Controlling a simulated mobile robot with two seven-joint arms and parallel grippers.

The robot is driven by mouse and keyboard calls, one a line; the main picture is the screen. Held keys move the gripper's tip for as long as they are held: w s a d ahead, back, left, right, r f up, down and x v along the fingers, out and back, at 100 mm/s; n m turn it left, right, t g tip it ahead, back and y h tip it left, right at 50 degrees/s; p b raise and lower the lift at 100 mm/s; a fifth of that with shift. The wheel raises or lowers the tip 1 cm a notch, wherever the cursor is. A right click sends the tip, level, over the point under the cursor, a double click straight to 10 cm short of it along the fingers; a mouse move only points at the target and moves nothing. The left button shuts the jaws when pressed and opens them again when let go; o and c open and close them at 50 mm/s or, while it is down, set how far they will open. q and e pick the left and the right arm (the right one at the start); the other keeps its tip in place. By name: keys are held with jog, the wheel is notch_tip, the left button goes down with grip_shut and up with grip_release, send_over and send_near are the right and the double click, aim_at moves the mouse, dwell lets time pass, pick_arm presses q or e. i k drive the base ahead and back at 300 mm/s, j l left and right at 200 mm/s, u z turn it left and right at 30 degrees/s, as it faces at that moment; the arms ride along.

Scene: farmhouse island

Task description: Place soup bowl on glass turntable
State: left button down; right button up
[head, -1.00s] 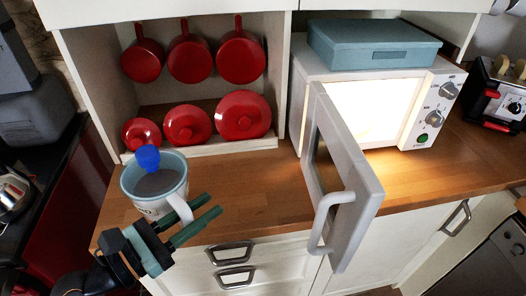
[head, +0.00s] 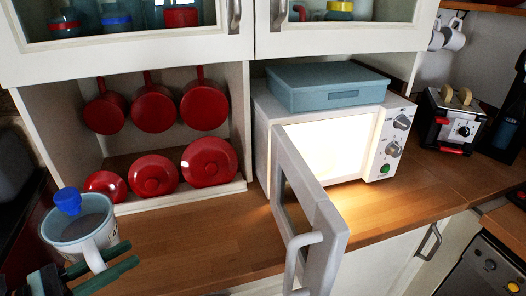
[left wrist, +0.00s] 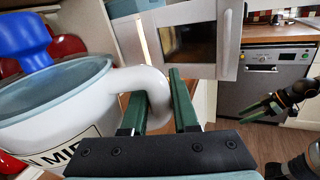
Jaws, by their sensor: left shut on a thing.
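The soup bowl is a white mug-like vessel (head: 82,244) with a pale blue inside, a large handle and dark lettering. It also shows in the left wrist view (left wrist: 70,110). The glare hides any glass turntable. My right gripper (left wrist: 268,106) shows small in the left wrist view; its finger gap is unclear.
The open door juts out over the wooden counter (head: 200,240) between the bowl and the microwave's opening. Red pans (head: 153,107) and red lids (head: 152,174) fill a cubby behind. A blue box (head: 325,88) sits on the microwave. A toaster (head: 455,125) stands right.

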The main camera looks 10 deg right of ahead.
aim_at(304, 150)
jog(key=l+u, duration=0.1)
jog(key=u, duration=0.35)
jog(key=k+l+u, duration=0.1)
jog(key=u, duration=0.35)
jog(key=l+u, duration=0.1)
jog(key=u, duration=0.3)
jog(key=k+u, duration=0.15)
jog(key=u, duration=0.3)
jog(key=k+l+u, duration=0.1)
jog(key=u, duration=0.15)
jog(key=k+u, duration=0.3)
jog(key=k+l+z, duration=0.25)
jog(key=k, duration=0.3)
jog(key=k+z, duration=0.1)
jog(key=z, duration=0.35)
jog(key=l+z, duration=0.1)
jog(key=z, duration=0.35)
jog(key=k+l+z, duration=0.1)
jog(key=z, duration=0.35)
jog(key=l+z, duration=0.1)
jog(key=z, duration=0.3)
jog(key=k+l+z, duration=0.1)
jog(key=z, duration=0.35)
